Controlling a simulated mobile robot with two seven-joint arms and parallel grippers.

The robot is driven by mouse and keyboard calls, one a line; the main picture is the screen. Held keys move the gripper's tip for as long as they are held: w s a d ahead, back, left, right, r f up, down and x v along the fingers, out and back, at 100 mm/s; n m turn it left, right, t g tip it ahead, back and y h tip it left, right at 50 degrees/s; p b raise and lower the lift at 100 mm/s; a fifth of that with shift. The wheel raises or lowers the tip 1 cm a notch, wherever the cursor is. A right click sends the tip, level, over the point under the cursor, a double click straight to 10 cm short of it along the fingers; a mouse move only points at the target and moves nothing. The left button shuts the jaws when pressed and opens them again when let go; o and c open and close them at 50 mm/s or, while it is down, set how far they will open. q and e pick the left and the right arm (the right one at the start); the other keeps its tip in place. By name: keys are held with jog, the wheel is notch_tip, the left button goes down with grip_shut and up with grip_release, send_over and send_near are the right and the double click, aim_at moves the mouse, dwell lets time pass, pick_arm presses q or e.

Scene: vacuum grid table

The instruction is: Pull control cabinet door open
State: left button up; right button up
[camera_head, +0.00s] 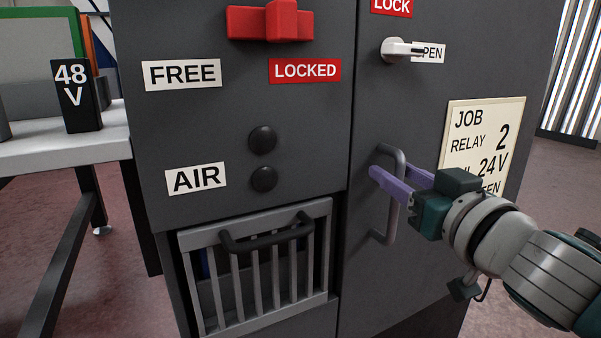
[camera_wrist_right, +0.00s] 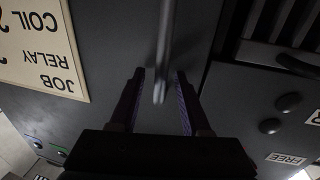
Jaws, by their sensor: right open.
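The dark grey control cabinet door (camera_head: 420,110) fills the right half of the cabinet in the head view and sits flush with the front. Its grey bar handle (camera_head: 392,220) stands upright at the door's left side. My right gripper (camera_head: 378,178) has its purple fingers at the handle's upper part. In the right wrist view the handle (camera_wrist_right: 163,60) runs between the two open fingers (camera_wrist_right: 160,78), with gaps on both sides. A white latch lever (camera_head: 400,48) above points right, toward the OPEN label. My left gripper is not in view.
A red rotary handle (camera_head: 270,22) sits at the cabinet's upper left beside the LOCKED label. A slatted grille (camera_head: 255,265) with a black handle is below. A white table (camera_head: 60,150) with a 48 V block stands at left. Floor shows at right.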

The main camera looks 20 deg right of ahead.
grip_shut()
dwell(0.3)
dwell(1.1)
